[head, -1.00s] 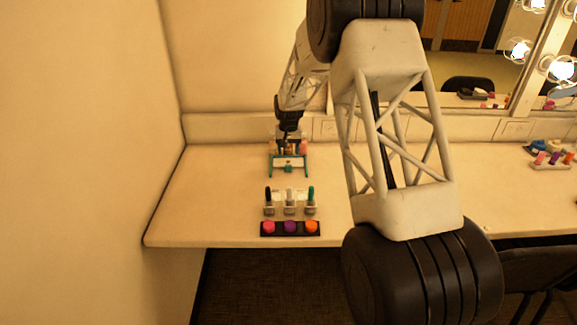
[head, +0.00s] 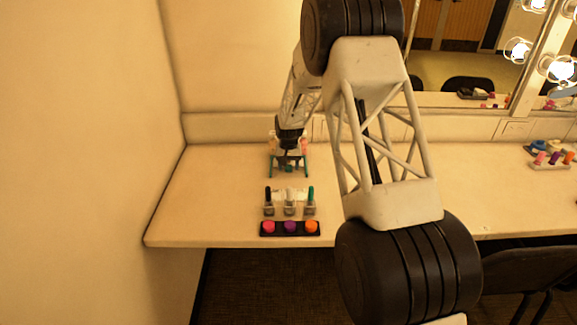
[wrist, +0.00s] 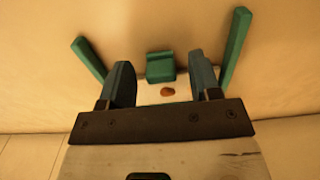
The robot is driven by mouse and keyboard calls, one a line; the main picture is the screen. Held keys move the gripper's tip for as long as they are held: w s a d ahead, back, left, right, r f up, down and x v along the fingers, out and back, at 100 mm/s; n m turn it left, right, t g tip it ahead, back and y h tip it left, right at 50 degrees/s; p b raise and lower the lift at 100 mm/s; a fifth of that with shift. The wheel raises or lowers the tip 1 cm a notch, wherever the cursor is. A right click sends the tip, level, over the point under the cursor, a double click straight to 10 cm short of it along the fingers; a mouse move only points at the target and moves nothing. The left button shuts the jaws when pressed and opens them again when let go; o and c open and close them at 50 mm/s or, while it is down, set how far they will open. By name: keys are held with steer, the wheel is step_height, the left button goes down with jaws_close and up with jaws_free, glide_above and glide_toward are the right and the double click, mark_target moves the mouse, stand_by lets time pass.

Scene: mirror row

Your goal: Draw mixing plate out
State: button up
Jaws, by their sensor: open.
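The mixing plate (wrist: 150,96) is a pale plate with a brown blob on it, and a green tab (wrist: 160,68) stands at its front edge. In the wrist view, green side rails (wrist: 232,48) flank it to the left and right. My gripper (wrist: 163,82) is open, with one finger on each side of the plate and tab; I cannot tell whether either finger touches. In the head view, my gripper (head: 290,161) is low over the teal frame (head: 307,166) and hides most of the plate. Much of the plate is also hidden by the gripper body in the wrist view.
In front of the frame stand several small holders with black, white and green-topped items (head: 311,200). A black tray (head: 264,234) with pink, purple and orange pots lies at the counter's front edge. The counter (head: 215,200) is clear to the left.

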mark_target(289, 183)
jaws_close()
stand_by(0.4)
steer(key=shift+s, duration=3.4)
jaws_free()
